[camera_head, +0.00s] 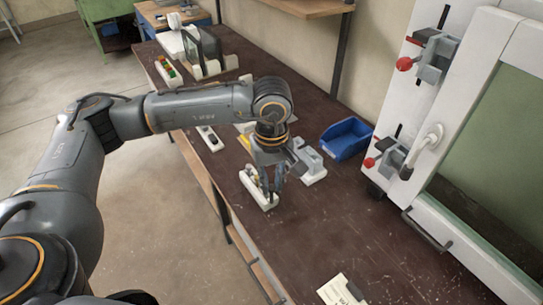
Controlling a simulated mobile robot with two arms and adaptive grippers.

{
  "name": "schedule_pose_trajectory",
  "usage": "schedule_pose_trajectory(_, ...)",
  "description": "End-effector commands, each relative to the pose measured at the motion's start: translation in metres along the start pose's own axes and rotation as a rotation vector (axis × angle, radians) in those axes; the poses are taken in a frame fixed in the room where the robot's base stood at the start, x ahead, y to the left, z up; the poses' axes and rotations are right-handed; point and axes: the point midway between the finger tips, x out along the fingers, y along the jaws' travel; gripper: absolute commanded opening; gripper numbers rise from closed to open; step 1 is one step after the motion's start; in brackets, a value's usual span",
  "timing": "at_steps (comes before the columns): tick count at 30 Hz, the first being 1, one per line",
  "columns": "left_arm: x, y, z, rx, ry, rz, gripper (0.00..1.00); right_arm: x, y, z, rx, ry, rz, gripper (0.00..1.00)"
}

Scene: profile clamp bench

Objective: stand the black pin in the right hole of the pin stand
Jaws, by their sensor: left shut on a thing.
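My left gripper (270,187) reaches down over the bench, with its fingertips at a small whitish block (262,203), which may be the pin stand. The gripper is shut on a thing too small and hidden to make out. I cannot pick out the black pin for sure, and the fingers cover part of the block, so its holes are not clear. I cannot tell whether the held thing touches the block. My right gripper is not in view.
A grey-white fixture (312,174) and a blue bin (346,138) stand right of the gripper. A white holder with a dark piece (210,138) lies left. A white frame with red-knobbed clamps (404,64) stands at right. The front bench top (320,235) is mostly clear.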

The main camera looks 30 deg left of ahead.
Motion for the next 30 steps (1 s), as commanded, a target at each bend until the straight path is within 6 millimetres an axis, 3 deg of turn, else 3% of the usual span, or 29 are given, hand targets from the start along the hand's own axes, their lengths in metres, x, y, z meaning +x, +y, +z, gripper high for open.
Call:
schedule_pose_trajectory(1, -0.005, 0.005, -0.013, -0.142, -0.006, -0.003, 0.0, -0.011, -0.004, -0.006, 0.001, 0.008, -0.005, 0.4)
schedule_pose_trajectory(6, -0.003, 0.013, -0.051, -0.592, -0.003, -0.004, 0.0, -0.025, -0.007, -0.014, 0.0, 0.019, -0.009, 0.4)
schedule_pose_trajectory(12, 0.005, 0.011, -0.077, -0.945, -0.001, -0.002, 0.0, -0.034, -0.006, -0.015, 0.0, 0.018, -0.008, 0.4)
schedule_pose_trajectory(18, 0.011, 0.009, -0.086, -1.067, 0.001, 0.0, 0.0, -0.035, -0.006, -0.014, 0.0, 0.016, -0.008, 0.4)
schedule_pose_trajectory(30, 0.036, 0.009, -0.085, -1.069, 0.001, 0.0, 0.0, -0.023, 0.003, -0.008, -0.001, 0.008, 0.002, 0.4)
